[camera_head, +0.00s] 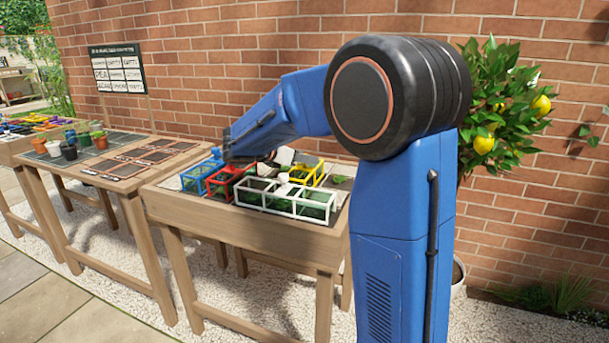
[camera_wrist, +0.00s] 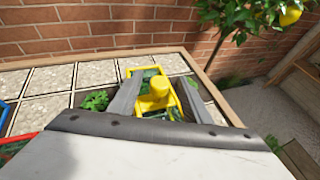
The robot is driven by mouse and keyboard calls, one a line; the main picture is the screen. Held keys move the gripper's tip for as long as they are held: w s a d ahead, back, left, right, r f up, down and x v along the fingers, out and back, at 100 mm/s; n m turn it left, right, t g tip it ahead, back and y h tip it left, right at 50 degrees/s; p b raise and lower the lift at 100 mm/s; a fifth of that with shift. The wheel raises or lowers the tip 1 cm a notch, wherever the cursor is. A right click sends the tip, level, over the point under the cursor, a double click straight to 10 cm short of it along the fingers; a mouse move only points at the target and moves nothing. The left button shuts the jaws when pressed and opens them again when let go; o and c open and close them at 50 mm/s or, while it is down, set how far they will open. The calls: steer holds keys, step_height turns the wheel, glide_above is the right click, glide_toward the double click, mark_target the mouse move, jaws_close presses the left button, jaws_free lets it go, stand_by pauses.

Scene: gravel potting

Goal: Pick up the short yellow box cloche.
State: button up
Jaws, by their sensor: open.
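The yellow box cloche (camera_wrist: 158,88) has an open frame, green plants inside and a round knob on top. In the wrist view it lies between the two grey fingers of my gripper (camera_wrist: 160,80), which are open on either side of its knob. I cannot tell whether the fingers touch it, and its near part is hidden by my gripper. In the head view the yellow cloche (camera_head: 318,174) stands behind the white cloches, with my gripper (camera_head: 287,160) by its left side, partly hidden.
White cloches (camera_head: 288,205) stand in front, with a red cloche (camera_head: 222,181) and a blue cloche (camera_head: 190,179) to the left. All stand in a wooden planting table (camera_head: 240,226). A brick wall (camera_wrist: 60,30) and a lemon tree (camera_head: 500,110) are behind. Empty gravel cells (camera_wrist: 50,80) lie left of the yellow cloche.

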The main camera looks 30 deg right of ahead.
steer(key=x, duration=0.4)
steer(key=shift+w+d, duration=0.1)
steer(key=shift+d, duration=0.15)
steer(key=c, duration=1)
jaws_close()
steer(key=shift+r, duration=0.2)
